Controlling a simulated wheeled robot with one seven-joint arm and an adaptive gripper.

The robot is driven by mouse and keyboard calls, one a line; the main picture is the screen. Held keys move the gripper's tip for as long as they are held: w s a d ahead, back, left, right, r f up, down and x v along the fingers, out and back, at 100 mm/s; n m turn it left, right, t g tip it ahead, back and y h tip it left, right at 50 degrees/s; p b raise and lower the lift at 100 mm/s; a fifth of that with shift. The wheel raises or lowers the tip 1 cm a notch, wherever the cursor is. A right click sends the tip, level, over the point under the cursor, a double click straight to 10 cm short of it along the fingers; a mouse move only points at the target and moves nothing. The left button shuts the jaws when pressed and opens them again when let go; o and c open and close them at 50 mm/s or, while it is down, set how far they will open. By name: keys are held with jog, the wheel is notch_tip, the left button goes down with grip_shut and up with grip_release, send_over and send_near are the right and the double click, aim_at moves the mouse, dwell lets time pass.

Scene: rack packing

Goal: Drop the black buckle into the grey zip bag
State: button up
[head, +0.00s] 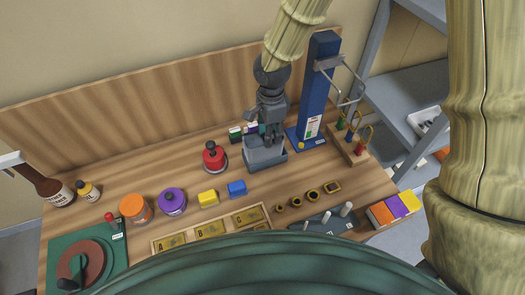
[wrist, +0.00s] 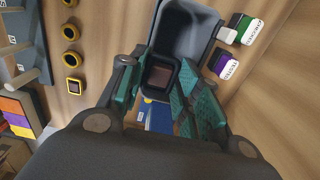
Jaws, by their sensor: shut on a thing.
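The grey zip bag (head: 265,158) stands open-topped on the table, in front of the blue stand. In the wrist view its grey wall (wrist: 197,22) shows beyond my fingers. My gripper (head: 267,132) points down over the bag in the head view. In the wrist view, my gripper (wrist: 160,88) is shut on the black buckle (wrist: 160,74), a small dark square frame between the green finger pads. The buckle appears at the near side of the bag's opening; its height above the bag is hard to tell. In the head view my fingers hide the buckle.
A blue upright stand (head: 320,95) rises just right of the bag. Small labelled boxes (wrist: 235,38) lie close beside the bag. Dark rings (head: 312,195) and a wooden tray (head: 264,212) lie in front.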

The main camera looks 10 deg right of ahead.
jog(key=shift+w+f, duration=0.2)
jog(key=o, duration=1)
jog(key=shift+s+r, duration=0.1)
jog(key=shift+c, duration=0.2)
notch_tip(320, 180, up, 12)
dwell(0.3)
